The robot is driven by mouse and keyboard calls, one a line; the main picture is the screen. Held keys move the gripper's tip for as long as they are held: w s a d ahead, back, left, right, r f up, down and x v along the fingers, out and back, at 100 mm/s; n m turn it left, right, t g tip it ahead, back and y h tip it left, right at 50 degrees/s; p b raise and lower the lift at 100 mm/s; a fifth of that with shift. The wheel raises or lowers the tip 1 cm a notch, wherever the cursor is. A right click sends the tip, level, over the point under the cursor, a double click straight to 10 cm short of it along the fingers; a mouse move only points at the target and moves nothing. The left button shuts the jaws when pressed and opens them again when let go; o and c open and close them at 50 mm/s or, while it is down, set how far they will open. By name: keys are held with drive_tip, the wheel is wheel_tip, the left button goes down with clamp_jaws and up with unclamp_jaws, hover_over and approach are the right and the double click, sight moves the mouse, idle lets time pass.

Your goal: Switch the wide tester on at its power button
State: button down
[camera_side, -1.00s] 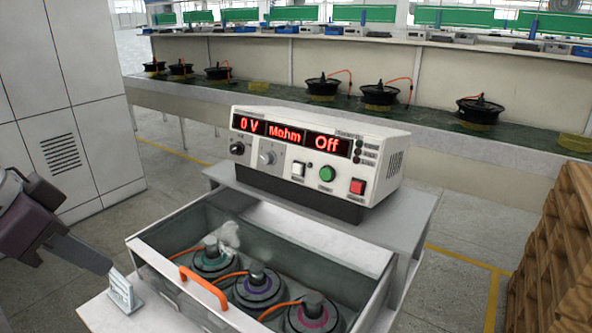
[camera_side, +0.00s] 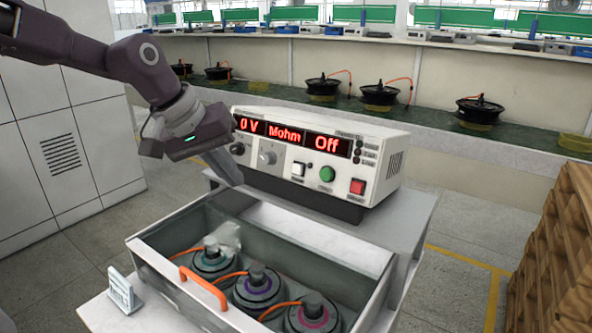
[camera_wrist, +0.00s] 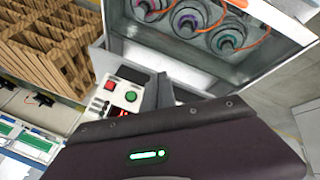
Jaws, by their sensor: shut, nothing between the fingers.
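The wide tester (camera_side: 383,165) is a white box on a grey stand. Its red displays read "0 V", "Mohm" and "Off". The labels are too small to read, so I cannot tell which is the power button. My gripper (camera_side: 232,178) is shut and empty, pointing down in front of the tester's left end, left of the buttons. In the wrist view, the green button (camera_wrist: 130,96) and red button (camera_wrist: 110,85) show beside my fingers.
An open grey bin (camera_side: 165,268) with several hub motors (camera_side: 258,288) and an orange handle (camera_side: 203,288) stands in front of the tester. A small white card stand (camera_side: 122,291) is left of it. Wooden pallets (camera_side: 560,250) stand at the right. A cabinet is behind my arm.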

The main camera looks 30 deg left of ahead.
sight(298, 169)
drive_tip(key=w+a+f+n, duration=0.2)
drive_tip(key=w+f, duration=0.3)
drive_tip(key=w, duration=0.5)
drive_tip(key=shift+w+f+n+h, duration=0.2)
drive_tip(key=shift+w+n+h, duration=0.1)
drive_tip(key=shift+n, duration=0.5)
drive_tip(key=shift+a, duration=0.1)
drive_tip(key=shift+w+f, duration=0.35)
drive_tip(key=shift+w, duration=1.05)
drive_tip(key=shift+w+f, duration=0.4)
drive_tip(key=shift+w, duration=1.05)
drive_tip(key=shift+w+f, duration=0.35)
drive_tip(key=shift+w, duration=1.05)
drive_tip(key=shift+w+f, duration=0.1)
drive_tip(key=shift+w, duration=0.3)
drive_tip(key=shift+w+f, duration=0.1)
drive_tip(key=shift+w, duration=0.3)
drive_tip(key=shift+s+r, duration=0.2)
drive_tip(key=shift+s, duration=0.65)
